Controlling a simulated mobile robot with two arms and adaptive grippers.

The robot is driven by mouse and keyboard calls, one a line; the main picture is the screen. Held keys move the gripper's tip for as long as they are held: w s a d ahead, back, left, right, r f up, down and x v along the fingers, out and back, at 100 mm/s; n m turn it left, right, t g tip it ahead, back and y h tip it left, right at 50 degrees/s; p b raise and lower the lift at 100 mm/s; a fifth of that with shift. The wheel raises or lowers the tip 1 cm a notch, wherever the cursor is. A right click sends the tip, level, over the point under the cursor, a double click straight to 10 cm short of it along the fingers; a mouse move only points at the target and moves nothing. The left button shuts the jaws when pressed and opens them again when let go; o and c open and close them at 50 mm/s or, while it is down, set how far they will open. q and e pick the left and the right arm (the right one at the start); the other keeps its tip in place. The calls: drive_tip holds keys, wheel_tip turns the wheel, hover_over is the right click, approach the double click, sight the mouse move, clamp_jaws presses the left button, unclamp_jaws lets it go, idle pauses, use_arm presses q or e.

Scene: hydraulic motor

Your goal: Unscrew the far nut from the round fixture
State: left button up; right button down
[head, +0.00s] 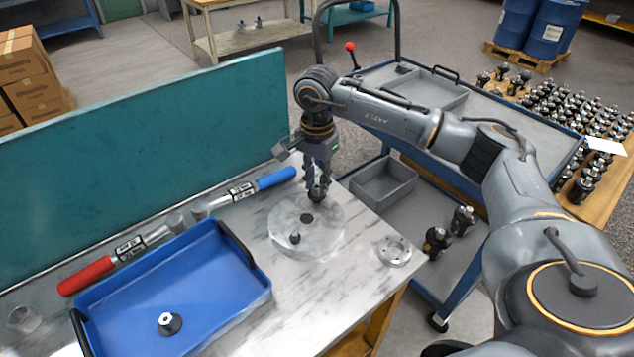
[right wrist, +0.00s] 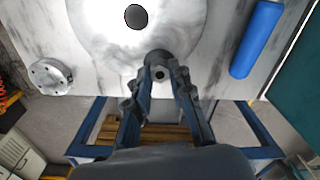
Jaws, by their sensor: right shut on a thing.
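The round fixture (head: 277,226) is a pale disc on the metal bench, with a dark centre hole. It also fills the top of the right wrist view (right wrist: 100,30). The far nut (head: 318,196) is a dark piece at the fixture's far edge; it shows between the fingertips in the right wrist view (right wrist: 158,60). My right gripper (head: 317,186) points down from above and is shut on the far nut. I cannot tell whether the nut is still threaded. A near dark nut (head: 295,238) stands on the fixture's near side. My left gripper is not in view.
A blue tray (head: 235,312) holds one dark nut with a light top (head: 169,323). A red-handled wrench (head: 88,275) and a blue-handled wrench (head: 275,178) lie behind it. A metal flange (head: 394,250) sits right of the fixture. A teal panel (head: 140,140) bounds the bench's back.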

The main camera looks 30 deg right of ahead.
drive_tip(key=shift+n, duration=1.4)
drive_tip(key=n+b, duration=0.1)
drive_tip(key=n, duration=0.1)
drive_tip(key=shift+n, duration=1.3)
drive_tip(key=c, duration=1.4)
unclamp_jaws()
drive_tip(key=shift+r, duration=0.1)
drive_tip(key=shift+c, duration=0.2)
